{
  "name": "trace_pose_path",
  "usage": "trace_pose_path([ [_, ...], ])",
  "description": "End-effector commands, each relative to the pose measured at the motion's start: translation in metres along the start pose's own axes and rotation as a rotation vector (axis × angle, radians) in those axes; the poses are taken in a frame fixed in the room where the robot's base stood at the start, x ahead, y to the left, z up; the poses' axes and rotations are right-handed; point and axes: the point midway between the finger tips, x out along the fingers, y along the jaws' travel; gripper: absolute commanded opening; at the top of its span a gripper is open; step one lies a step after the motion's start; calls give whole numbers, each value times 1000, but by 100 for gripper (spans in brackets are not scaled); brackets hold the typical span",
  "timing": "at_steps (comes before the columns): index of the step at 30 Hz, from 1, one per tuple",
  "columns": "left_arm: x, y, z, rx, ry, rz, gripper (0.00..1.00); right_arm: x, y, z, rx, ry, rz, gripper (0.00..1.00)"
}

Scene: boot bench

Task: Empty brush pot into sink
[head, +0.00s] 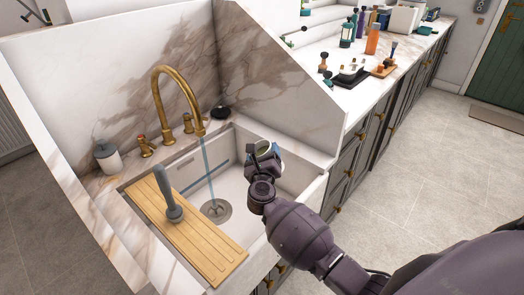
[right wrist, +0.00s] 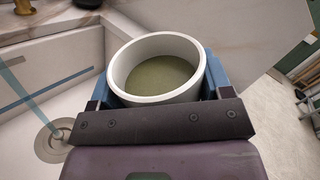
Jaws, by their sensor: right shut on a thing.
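My right gripper (head: 266,160) is shut on a round white pot (right wrist: 158,68). The wrist view looks into the pot, which holds murky olive-green contents; no brush shows in it. In the head view the pot (head: 263,147) is partly hidden by the gripper and sits over the right part of the white sink (head: 312,193), above the basin. It looks roughly upright, perhaps slightly tilted. The drain (head: 217,211) lies at the basin's bottom, to the left of the pot. My left gripper is not in view.
A brass tap (head: 160,90) runs a thin blue stream into the basin. A wooden board (head: 190,232) with a grey-handled tool (head: 172,200) spans the sink's left part. A soap bottle (head: 107,157) stands behind. A marble upstand (head: 265,85) separates the crowded counter (head: 340,97).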

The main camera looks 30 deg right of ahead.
Motion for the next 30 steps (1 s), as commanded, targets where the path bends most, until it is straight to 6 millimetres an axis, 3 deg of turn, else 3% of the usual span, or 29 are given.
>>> trace_pose_path([
  [12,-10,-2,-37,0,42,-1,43,1,4,-4,-545,-77,-5,32],
  [30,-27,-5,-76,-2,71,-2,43,-2,19,-6,-1053,-139,-3,32],
])
